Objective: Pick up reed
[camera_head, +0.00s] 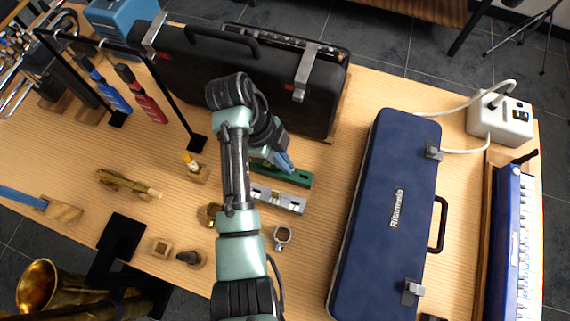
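I cannot tell for sure which thing is the reed. A small orange-and-white piece (189,160) stands in a wooden block left of my arm and may be it. A long tan piece (130,184) lies on a small brown holder further left. My gripper (286,164) is at the far end of my arm, over or beside a green bar-shaped item (295,178). My own arm hides much of it, so its opening and anything between its fingers cannot be made out. It is to the right of the orange-and-white piece and apart from it.
A large black case (200,75) stands behind my arm. A blue case (385,210) lies to the right. A silver bar (278,199), a metal ring (282,237) and a dark mouthpiece-like piece (190,258) lie near my arm. A black frame stands at left.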

